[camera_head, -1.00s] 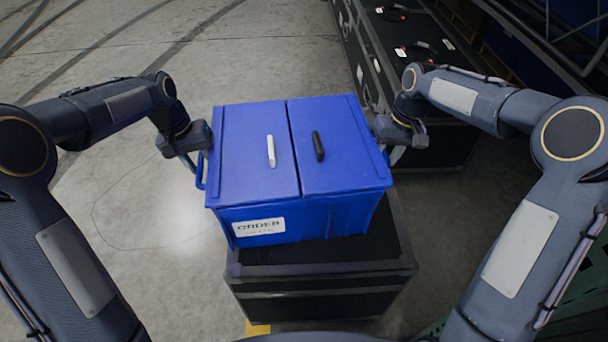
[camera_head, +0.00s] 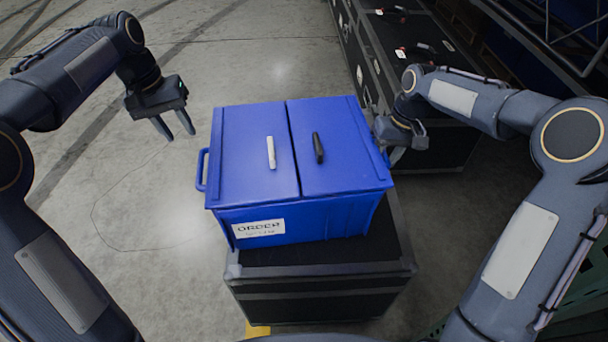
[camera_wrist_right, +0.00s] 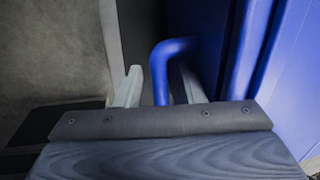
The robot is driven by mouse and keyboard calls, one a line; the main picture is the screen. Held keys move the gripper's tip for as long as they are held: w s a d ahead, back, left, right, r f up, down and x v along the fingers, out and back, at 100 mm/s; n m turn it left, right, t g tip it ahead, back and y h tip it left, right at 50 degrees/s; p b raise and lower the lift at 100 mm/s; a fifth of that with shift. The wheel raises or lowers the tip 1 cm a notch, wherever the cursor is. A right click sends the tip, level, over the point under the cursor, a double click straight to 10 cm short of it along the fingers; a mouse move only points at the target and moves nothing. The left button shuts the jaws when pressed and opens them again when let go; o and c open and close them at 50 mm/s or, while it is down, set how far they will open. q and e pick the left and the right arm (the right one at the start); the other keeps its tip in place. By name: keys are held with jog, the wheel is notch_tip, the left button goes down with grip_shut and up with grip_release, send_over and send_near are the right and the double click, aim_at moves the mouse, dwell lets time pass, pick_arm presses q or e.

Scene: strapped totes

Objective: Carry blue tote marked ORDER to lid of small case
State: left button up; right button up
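The blue tote (camera_head: 243,155) with a white ORDER label (camera_head: 258,228) rests upright on the lid (camera_head: 385,240) of the small black case (camera_head: 320,295). Its two flaps are closed, with one white and one black grip on top. My left gripper (camera_head: 173,127) is open and empty, apart from the tote, up and left of its left handle (camera_head: 201,170). My right gripper (camera_head: 397,150) is at the tote's right side. In the right wrist view, its spread fingers (camera_wrist_right: 158,90) straddle the blue right handle (camera_wrist_right: 172,47), with a visible gap beside the left finger.
Long black cases (camera_head: 405,40) with red-and-white tagged handles stand at the back right, close to my right arm. A dark rack (camera_head: 560,40) is at the far right. Grey floor (camera_head: 130,200) is clear on the left. A yellow mark (camera_head: 258,329) shows by the small case.

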jog(key=shift+r, duration=0.3)
pick_arm(q)
jog(key=shift+r, duration=0.15)
pick_arm(e)
notch_tip(320, 180, up, 11)
jog(key=d, duration=0.2)
jog(key=shift+d, duration=0.2)
jog(key=shift+w+r, duration=0.1)
